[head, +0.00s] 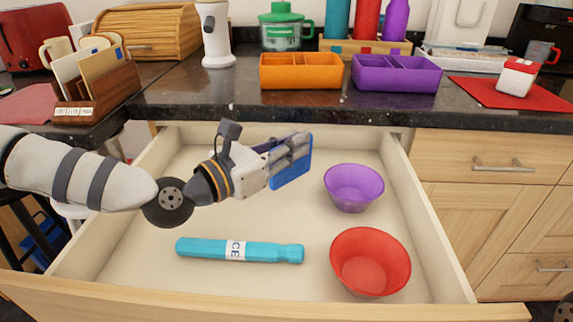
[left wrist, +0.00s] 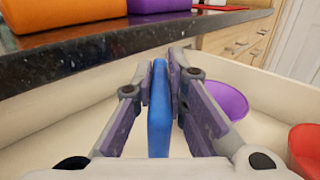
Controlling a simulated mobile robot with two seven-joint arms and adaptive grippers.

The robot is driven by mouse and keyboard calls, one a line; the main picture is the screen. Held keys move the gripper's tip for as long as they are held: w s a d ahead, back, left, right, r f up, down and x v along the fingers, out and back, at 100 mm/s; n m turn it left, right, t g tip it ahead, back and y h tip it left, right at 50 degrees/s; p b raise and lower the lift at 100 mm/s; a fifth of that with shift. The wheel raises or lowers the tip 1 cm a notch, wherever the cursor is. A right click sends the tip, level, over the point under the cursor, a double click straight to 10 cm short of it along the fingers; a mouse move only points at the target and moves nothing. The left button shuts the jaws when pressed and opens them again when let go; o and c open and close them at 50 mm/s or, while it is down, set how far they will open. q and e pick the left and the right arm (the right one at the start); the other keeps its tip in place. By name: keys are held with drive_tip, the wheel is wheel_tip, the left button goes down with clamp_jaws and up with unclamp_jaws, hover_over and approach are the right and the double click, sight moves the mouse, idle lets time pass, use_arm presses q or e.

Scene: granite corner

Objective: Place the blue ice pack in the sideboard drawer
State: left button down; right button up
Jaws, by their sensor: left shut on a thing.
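The blue ice pack (head: 292,172) is a flat blue slab held on edge in my left gripper (head: 290,155), over the open sideboard drawer (head: 190,285). In the left wrist view the ice pack (left wrist: 159,108) stands upright between the two fingers of the gripper (left wrist: 160,95), which are shut on it. The drawer is pulled out below the counter. Its pale floor shows under the gripper; the gap between pack and floor is hard to judge. My right gripper is not seen.
In the drawer lie a turquoise ICE stick (head: 265,252) at the front, a purple bowl (head: 353,187) and a red bowl (head: 370,262) at right. The drawer's back left floor is clear. The dark counter edge (head: 330,118) overhangs behind, bearing an orange box (head: 300,72) and a purple box (head: 396,74).

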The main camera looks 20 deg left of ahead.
use_arm(q)
drive_tip(key=shift+w+a+f, duration=0.2)
drive_tip(key=shift+a+f, duration=0.15)
drive_tip(key=shift+f, duration=0.05)
drive_tip(key=f, duration=0.2)
drive_tip(key=f+b, duration=0.1)
drive_tip(key=shift+w+a+f, duration=0.2)
drive_tip(key=shift+a+f, duration=0.1)
drive_tip(key=shift+f, duration=0.1)
drive_tip(key=shift+f, duration=0.15)
drive_tip(key=c, duration=1.6)
unclamp_jaws()
drive_tip(key=shift+r, duration=0.25)
drive_tip(key=p+v, duration=0.1)
drive_tip(key=v, duration=0.6)
drive_tip(key=shift+s+a, duration=0.1)
drive_tip(key=shift+s, duration=0.2)
